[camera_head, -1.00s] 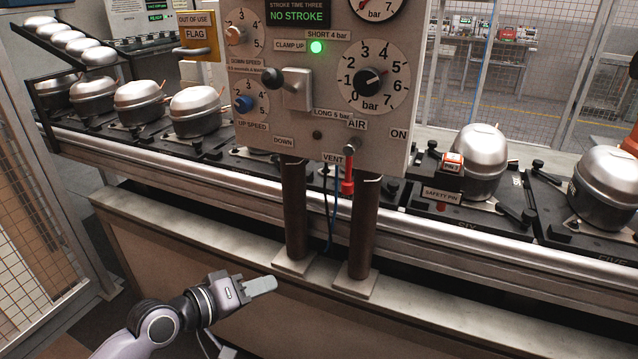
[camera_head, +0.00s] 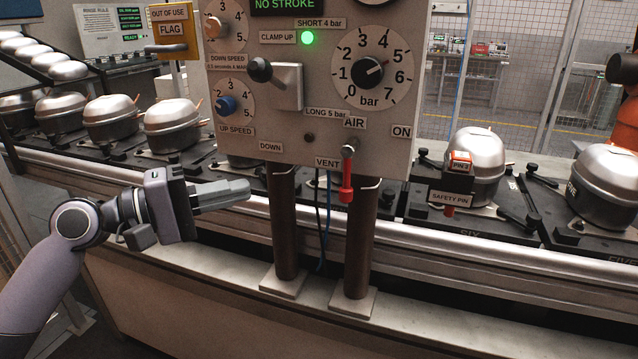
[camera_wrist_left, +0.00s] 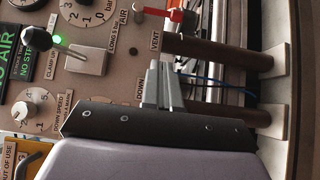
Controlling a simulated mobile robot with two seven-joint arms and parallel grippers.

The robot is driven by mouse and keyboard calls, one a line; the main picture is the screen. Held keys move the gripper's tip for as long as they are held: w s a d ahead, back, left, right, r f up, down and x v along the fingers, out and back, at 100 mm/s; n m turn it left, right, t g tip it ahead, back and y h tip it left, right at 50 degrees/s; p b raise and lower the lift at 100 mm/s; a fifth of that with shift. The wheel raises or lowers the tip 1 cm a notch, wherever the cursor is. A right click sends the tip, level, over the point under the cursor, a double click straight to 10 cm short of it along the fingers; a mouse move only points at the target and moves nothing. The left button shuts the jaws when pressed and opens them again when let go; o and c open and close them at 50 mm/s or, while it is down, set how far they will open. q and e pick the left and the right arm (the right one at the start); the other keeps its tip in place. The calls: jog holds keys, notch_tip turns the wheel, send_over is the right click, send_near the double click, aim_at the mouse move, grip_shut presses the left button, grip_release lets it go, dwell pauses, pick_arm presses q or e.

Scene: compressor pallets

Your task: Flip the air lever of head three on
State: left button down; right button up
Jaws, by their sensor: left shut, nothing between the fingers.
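The air lever (camera_head: 346,182) has a red handle and hangs straight down from its pivot under the AIR label, beside the VENT label; the ON label (camera_head: 401,131) is to its right. It sits at the lower edge of the grey control panel (camera_head: 330,130). In the left wrist view the red lever (camera_wrist_left: 176,14) shows at the top. My left gripper (camera_head: 248,188) is shut and empty, left of the lever and apart from it, below the DOWN label. Its closed fingers (camera_wrist_left: 162,75) also show in the left wrist view. My right gripper is not in view.
Two dark posts (camera_head: 284,230) carry the panel, with a blue hose between them. A black-knobbed lever (camera_head: 260,70) juts from the panel. Several compressors (camera_head: 172,125) sit along the conveyor behind.

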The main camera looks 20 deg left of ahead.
pick_arm(q)
jog(key=shift+w+d, duration=0.1)
jog(key=p, duration=0.4)
send_near(347, 177)
jog(key=w+a+x, duration=0.1)
jog(key=x, duration=0.5)
jog(key=shift+w+d+f, duration=0.1)
jog(key=shift+w+f, duration=0.05)
jog(key=shift+f, duration=0.3)
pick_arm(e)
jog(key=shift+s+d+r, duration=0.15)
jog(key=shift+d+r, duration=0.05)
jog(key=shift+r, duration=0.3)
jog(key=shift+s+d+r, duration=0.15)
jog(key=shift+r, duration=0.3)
pick_arm(q)
jog(key=shift+f+b, duration=0.1)
jog(key=shift+b, duration=0.25)
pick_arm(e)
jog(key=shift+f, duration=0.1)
pick_arm(q)
jog(key=shift+d+n, duration=0.2)
jog(key=shift+n, duration=0.1)
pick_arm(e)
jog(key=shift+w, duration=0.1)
